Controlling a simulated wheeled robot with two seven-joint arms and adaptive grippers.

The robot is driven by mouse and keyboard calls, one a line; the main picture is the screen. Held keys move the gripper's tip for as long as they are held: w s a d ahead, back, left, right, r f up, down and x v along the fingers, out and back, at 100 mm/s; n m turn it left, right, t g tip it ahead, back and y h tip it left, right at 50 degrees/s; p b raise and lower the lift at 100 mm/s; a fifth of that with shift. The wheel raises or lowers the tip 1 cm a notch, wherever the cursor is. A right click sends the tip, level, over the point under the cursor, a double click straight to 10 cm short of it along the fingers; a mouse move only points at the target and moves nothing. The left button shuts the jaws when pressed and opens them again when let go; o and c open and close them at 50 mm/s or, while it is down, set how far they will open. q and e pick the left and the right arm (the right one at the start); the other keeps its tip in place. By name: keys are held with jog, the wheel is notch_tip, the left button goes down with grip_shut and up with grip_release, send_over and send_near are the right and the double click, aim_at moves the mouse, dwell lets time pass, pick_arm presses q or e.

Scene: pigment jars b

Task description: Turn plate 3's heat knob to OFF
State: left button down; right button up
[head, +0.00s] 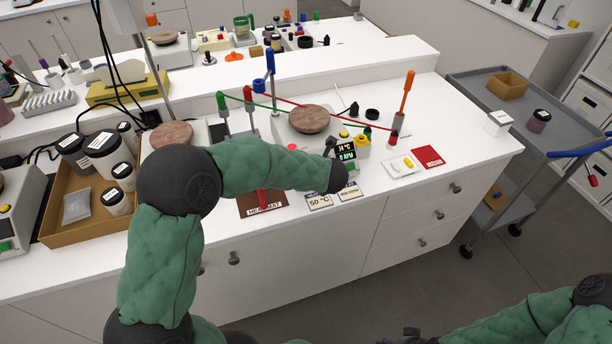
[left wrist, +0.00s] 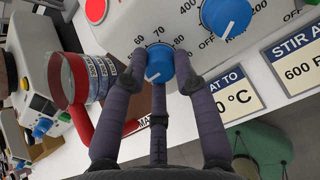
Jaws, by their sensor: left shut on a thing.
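In the head view a white hot plate (head: 283,130) with a round brownish top (head: 309,119) stands on the bench, its display (head: 346,152) reading 31 °C and 0 RPM. My left arm reaches across to its front, hiding part of the panel. In the left wrist view my left gripper (left wrist: 160,72) is shut on a blue heat knob (left wrist: 160,62), fingers on both sides. The numbers 60, 70 and 80 show above the knob, and its white mark points to the lower left. I see no plate number.
A second blue knob (left wrist: 226,16), with OFF and 400 beside it, sits close to the right. Cards (head: 319,202) lie before the plate. A dark red mat (head: 240,207) lies to the left, and a tray of jars (head: 60,237) farther left.

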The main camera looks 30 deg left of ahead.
pick_arm(q)
jog(key=n+b, duration=0.1)
jog(key=n, duration=0.1)
jog(key=f+n+b, duration=0.1)
jog(key=n+b, duration=0.1)
jog(key=shift+s+d, duration=0.1)
jog(key=shift+d+n+b, duration=0.1)
jog(key=shift+n+b, duration=1.35)
jog(key=shift+n, duration=0.45)
jog(key=c, duration=1)
grip_release()
jog(key=shift+r, duration=0.25)
